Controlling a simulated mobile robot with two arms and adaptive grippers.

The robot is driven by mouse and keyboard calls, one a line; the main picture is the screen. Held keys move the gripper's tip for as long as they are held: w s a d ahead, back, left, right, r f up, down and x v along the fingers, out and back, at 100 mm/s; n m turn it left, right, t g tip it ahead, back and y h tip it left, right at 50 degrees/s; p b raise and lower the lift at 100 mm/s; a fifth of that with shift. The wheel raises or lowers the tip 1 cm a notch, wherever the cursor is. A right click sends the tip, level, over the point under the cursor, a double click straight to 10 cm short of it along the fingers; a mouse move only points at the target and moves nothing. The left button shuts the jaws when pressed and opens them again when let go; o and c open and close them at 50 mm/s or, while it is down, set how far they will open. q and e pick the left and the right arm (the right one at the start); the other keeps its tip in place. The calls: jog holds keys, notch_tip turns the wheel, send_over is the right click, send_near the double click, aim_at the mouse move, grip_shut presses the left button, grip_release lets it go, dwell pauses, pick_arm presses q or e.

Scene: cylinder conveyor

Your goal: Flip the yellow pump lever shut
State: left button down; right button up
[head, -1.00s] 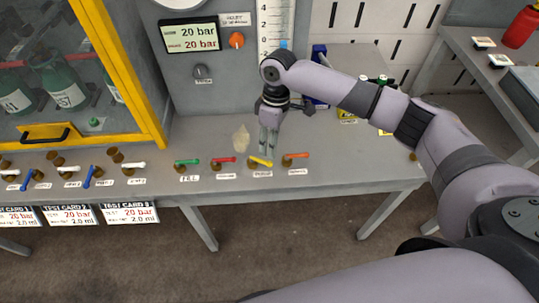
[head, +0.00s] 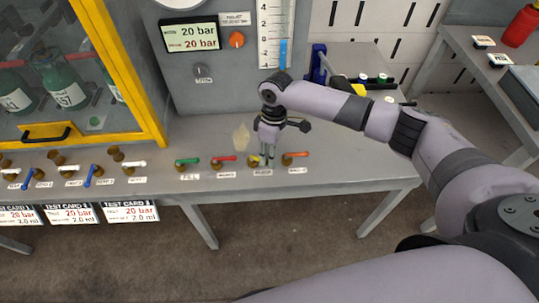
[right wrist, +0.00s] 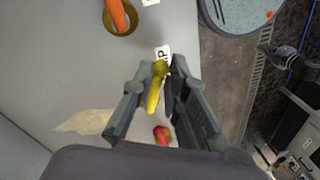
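The yellow lever (head: 256,159) sits on a brass valve in the lever row on the grey bench, mostly hidden behind my right gripper (head: 267,158) in the head view. In the right wrist view the yellow lever (right wrist: 154,94) lies between the two fingers of my right gripper (right wrist: 163,68). The fingers stand apart on either side of it, with a gap visible. My left gripper is not in view.
A red lever (head: 224,158) and a green lever (head: 187,161) are to the left, an orange lever (head: 296,154) close to the right. A pale translucent object (head: 241,137) stands behind the row. A yellow-framed cabinet (head: 150,110) is at left.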

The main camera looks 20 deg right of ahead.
grip_shut()
jog(key=shift+w+d+r+n+p, duration=0.15)
jog(key=shift+w+n+p, duration=0.25)
jog(key=shift+n, duration=0.7)
jog(key=shift+w+d+n+g+h, duration=0.2)
jog(key=shift+w+n, duration=0.2)
jog(key=shift+n, duration=0.4)
jog(key=shift+w+d+n+g+h, duration=0.1)
jog(key=shift+w+n+h, duration=0.2)
jog(key=shift+n, duration=0.5)
jog(key=shift+o, duration=2.4)
grip_release()
